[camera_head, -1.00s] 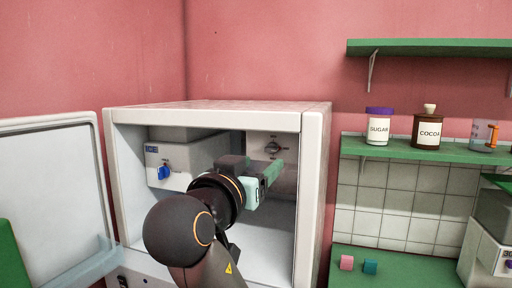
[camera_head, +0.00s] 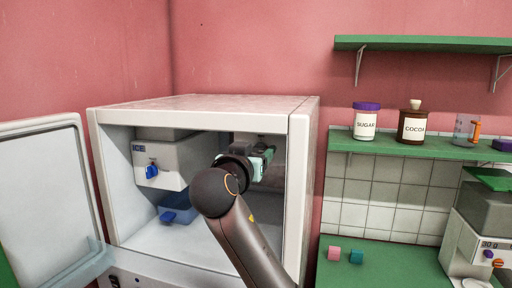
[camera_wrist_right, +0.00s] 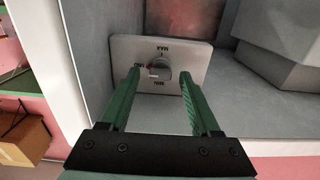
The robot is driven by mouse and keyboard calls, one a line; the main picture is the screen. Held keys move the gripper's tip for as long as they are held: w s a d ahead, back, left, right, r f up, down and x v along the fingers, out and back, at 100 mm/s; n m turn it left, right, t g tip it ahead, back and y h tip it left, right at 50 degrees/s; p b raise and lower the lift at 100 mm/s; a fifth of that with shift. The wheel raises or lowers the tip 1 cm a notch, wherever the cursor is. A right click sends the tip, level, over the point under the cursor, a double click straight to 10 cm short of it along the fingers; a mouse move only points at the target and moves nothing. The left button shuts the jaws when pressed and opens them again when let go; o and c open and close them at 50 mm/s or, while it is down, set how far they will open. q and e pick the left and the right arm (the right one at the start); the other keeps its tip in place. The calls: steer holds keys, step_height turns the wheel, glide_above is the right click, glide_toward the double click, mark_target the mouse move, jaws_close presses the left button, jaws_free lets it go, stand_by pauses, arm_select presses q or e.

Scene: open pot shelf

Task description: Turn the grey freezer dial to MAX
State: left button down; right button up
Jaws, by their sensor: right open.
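The grey freezer dial (camera_wrist_right: 160,69) sits on a pale plate (camera_wrist_right: 196,60) on the inner wall of the open freezer (camera_head: 303,180). In the head view, my right gripper (camera_head: 262,160) is inside the freezer and hides the dial. My left gripper is out of view.
An ice maker (camera_head: 170,163) with a blue knob (camera_head: 151,171) and a blue bin (camera_head: 180,212) is inside at left. The freezer door (camera_head: 45,190) stands open. A green shelf (camera_head: 420,148) holds jars at right.

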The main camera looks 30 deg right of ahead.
steer(key=shift+w, duration=0.1)
jaws_close()
stand_by(0.5)
